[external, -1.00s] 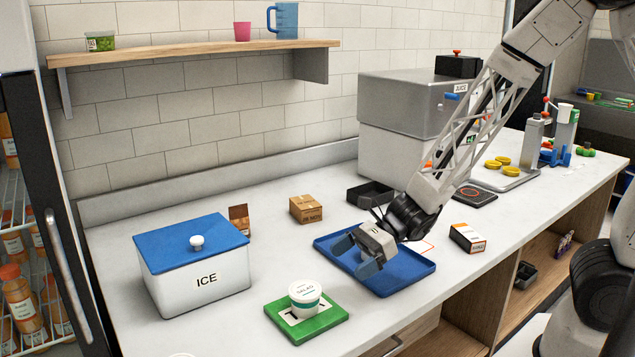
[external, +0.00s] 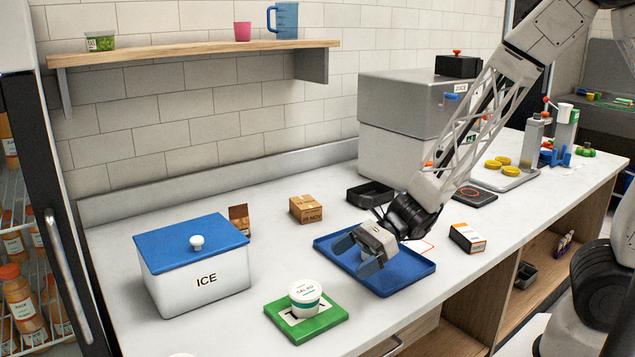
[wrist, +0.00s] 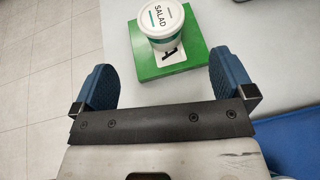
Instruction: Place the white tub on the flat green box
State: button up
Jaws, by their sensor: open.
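The white tub (external: 305,297), with a teal band and a SALAD label, stands upright on the flat green box (external: 326,322) at the front of the counter. In the wrist view the tub (wrist: 162,22) also rests on the green box (wrist: 203,48), beyond my fingertips. My gripper (external: 357,254) is open and empty above the blue tray, behind and to the right of the tub. In the wrist view its two blue fingers (wrist: 166,82) are wide apart, with nothing between them.
The blue tray (external: 415,268) lies under my gripper. A white ICE bin (external: 200,285) with a blue lid stands to the left. Counter around the green box is clear.

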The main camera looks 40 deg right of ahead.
jog(key=s+d+r+n+h, duration=0.4)
jog(key=d+r+n, duration=0.2)
jog(key=d, duration=0.6)
jog(key=s+d+r+n+h, duration=0.5)
jog(key=d+r+n, duration=0.2)
jog(key=d, duration=0.5)
jog(key=s+d+r+n+h, duration=0.4)
jog(key=d+r+n, duration=0.2)
jog(key=d, duration=0.5)
notch_tip(320, 180, up, 3)
jog(key=shift+s+d+f+n+t, duration=0.15)
jog(key=shift+s+d+n+t, duration=0.15)
jog(key=shift+d, duration=0.1)
